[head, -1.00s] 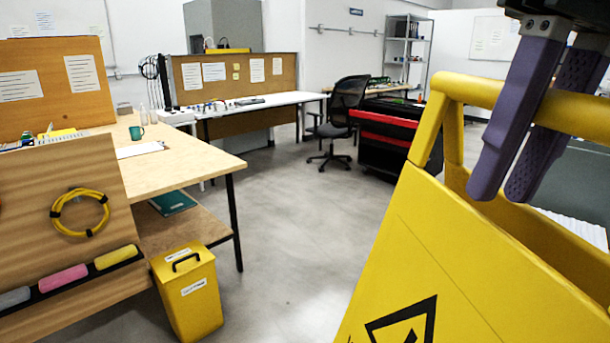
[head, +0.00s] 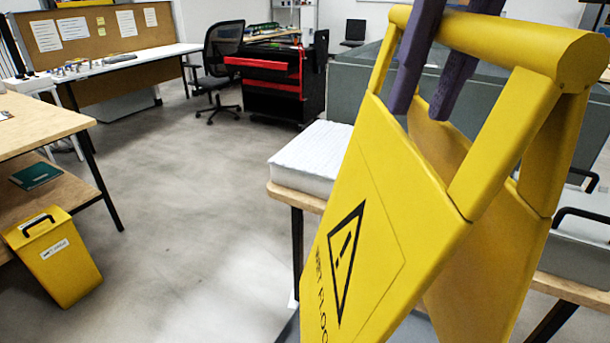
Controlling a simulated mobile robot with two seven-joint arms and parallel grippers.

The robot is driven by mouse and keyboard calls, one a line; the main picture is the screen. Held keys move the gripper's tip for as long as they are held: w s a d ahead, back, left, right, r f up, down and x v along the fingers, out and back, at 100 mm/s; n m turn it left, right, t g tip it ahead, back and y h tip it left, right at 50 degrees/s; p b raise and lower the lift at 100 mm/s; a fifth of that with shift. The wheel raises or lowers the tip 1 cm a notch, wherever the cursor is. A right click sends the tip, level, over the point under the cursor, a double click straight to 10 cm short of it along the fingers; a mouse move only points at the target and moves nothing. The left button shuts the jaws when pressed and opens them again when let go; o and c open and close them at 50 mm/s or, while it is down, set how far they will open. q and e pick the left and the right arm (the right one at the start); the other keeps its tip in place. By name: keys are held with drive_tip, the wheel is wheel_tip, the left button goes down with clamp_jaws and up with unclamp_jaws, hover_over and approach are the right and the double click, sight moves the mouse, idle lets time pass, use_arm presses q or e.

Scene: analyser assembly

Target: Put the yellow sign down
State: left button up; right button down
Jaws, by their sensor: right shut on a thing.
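The yellow sign (head: 385,215) is a folding A-shaped floor sign with a warning triangle and black lettering on its near panel. It fills the right part of the head view, tilted, and its lower end runs out of the frame. My right gripper (head: 425,108) has purple-grey fingers that come down from the top edge. They are shut around the sign's top bar and hold it up. Whether the sign's foot touches anything is hidden. My left gripper is not in view.
Open grey floor (head: 190,190) lies left of the sign. A bench with a white stack (head: 312,155) stands just behind it. A yellow bin (head: 55,258) stands by a wooden table (head: 35,125) at left. An office chair (head: 215,70) and black-red cart (head: 270,85) are farther back.

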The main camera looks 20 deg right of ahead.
sight(444, 127)
drive_tip(key=d+f+m, duration=0.1)
drive_tip(key=d+f+m+b, duration=0.1)
drive_tip(key=m, duration=0.1)
drive_tip(key=d+f+m+b, duration=0.1)
drive_tip(key=shift+w+f+m+h, duration=0.3)
drive_tip(key=shift+w+f+h, duration=0.05)
drive_tip(key=shift+h, duration=0.05)
drive_tip(key=shift+w+d+f+m+b, duration=0.1)
drive_tip(key=shift+d+f+m+b, duration=0.25)
drive_tip(key=shift+m, duration=0.35)
wheel_tip(444, 127, down, 20)
drive_tip(key=shift+p, duration=0.35)
drive_tip(key=shift+f, duration=0.1)
drive_tip(key=c, duration=0.7)
unclamp_jaws()
